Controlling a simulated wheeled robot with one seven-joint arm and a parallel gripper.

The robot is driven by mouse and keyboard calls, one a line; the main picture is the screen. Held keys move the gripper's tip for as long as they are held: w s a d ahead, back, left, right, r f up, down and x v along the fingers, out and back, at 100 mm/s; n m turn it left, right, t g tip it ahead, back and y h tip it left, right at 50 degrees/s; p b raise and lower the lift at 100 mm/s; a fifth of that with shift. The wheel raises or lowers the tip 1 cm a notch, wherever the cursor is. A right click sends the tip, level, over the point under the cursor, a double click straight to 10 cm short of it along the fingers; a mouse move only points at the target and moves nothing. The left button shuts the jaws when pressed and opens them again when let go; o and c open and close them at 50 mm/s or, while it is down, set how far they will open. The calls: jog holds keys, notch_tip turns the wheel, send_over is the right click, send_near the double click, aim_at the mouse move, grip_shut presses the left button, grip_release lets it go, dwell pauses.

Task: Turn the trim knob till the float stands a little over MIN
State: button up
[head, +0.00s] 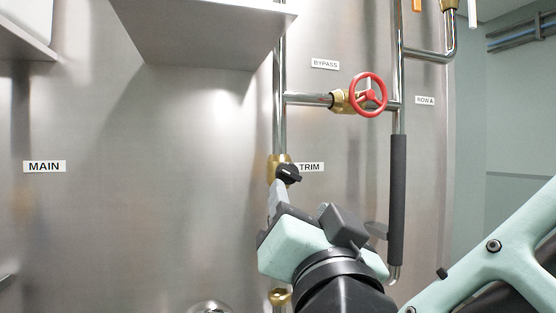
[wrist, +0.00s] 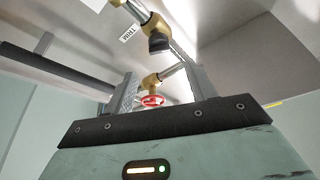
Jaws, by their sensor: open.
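The black trim knob (head: 289,173) sits on a brass valve body on the vertical steel pipe, left of the TRIM label (head: 312,167). In the wrist view the trim knob (wrist: 158,43) shows beyond the fingertips. My gripper (head: 277,187) is just below the knob in the head view. In the wrist view my gripper (wrist: 160,72) is open, its two grey fingers apart with nothing between them but background. I cannot tell from the head view whether a finger touches the knob. No float or MIN mark can be made out.
A red handwheel (head: 368,95) is on the cross pipe under the BYPASS label (head: 325,64). A black-sleeved pipe (head: 397,190) stands right of my gripper. A steel box (head: 205,30) juts out above. The vat wall near the MAIN label (head: 44,166) is clear.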

aim_at(292, 175)
jog(key=p+x, duration=0.4)
jog(key=x, duration=0.6)
